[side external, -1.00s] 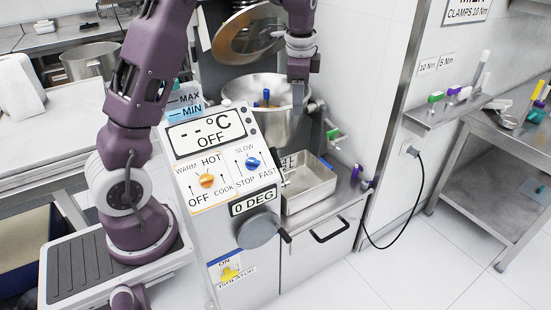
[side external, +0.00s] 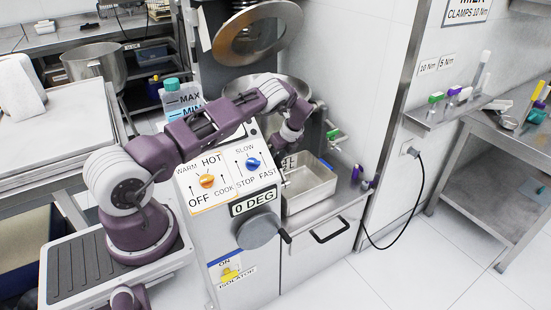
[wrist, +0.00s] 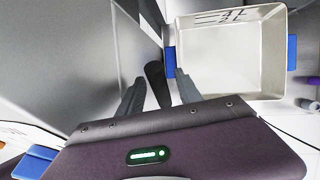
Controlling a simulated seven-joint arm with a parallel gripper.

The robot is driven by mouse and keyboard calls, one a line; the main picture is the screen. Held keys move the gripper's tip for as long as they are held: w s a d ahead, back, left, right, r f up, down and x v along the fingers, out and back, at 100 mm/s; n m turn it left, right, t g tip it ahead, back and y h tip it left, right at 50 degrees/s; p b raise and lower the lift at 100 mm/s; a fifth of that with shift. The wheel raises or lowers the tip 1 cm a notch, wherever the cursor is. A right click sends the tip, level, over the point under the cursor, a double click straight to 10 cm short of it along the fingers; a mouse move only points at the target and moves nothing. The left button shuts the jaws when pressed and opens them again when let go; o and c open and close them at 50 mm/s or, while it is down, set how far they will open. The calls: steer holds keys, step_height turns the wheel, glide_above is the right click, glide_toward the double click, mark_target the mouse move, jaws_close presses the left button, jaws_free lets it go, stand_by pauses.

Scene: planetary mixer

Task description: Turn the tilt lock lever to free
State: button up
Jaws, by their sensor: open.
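A black lever handle (wrist: 154,76), which looks like the tilt lock lever, shows in the wrist view beside the grey machine housing (wrist: 90,60). My gripper (wrist: 160,92) is open, with one finger on each side of the handle. I cannot tell whether the fingers touch it. The lever's lower end is hidden by my gripper body, and I cannot read its lock or free marking. In the side view my gripper's fingers are hidden behind the control console (side external: 228,185), and the lever cannot be made out there.
A metal tray (wrist: 225,65) with blue handles lies just right of my gripper; it also shows in the side view (side external: 310,190). The console carries an orange knob (side external: 207,181), a blue knob (side external: 253,163) and a "0 DEG" display (side external: 254,202). A grey handwheel (side external: 257,232) sits below.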

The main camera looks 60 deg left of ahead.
steer(key=shift+c, duration=0.2)
jaws_close()
stand_by(1.2)
